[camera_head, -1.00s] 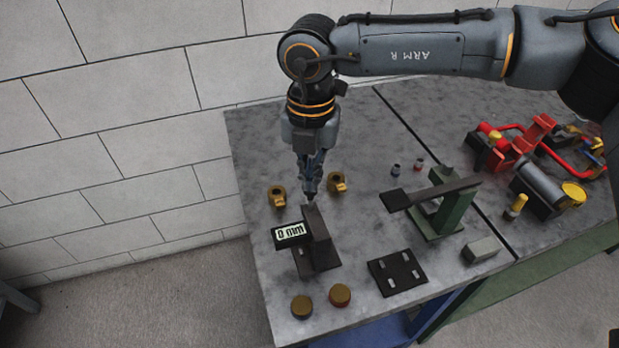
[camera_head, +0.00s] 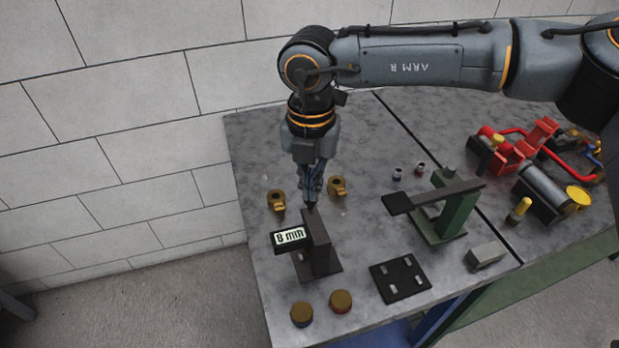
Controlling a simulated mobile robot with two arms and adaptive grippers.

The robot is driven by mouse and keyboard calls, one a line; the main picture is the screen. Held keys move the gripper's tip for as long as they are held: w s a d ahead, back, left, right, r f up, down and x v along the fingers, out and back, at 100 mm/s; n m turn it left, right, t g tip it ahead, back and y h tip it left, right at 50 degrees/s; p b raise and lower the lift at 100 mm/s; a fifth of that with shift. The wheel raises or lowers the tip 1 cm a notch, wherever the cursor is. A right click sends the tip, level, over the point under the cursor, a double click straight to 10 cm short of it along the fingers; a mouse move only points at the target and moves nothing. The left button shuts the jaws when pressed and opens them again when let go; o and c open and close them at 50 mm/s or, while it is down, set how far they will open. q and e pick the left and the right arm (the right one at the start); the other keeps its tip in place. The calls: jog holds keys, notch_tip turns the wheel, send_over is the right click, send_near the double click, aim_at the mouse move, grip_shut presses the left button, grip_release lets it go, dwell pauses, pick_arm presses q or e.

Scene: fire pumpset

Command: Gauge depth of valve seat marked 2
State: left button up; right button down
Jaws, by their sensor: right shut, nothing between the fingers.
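A dark gauge stand (camera_head: 320,246) with a display (camera_head: 290,237) reading "8 mm" stands on the left part of the grey table. My right gripper (camera_head: 311,203) points down with its fingers shut and empty, at the top of the stand. I cannot tell whether its tips touch the stand. Two brass fittings with side lugs, one on the left (camera_head: 277,201) and one on the right (camera_head: 337,187), stand behind the gauge, either side of the gripper. No number on them can be read. My left gripper is not in view.
Two round brown-topped caps (camera_head: 301,313) (camera_head: 341,301) lie at the front edge. A black plate (camera_head: 400,279), a grey block (camera_head: 485,255), a green stand with a dark arm (camera_head: 456,215) and two small cylinders (camera_head: 397,173) are to the right. Red pump parts (camera_head: 530,150) fill the far right.

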dwell(0.5)
jog(key=shift+r+p, duration=1.3)
jog(key=shift+r, duration=2.25)
jog(key=shift+f, duration=0.1)
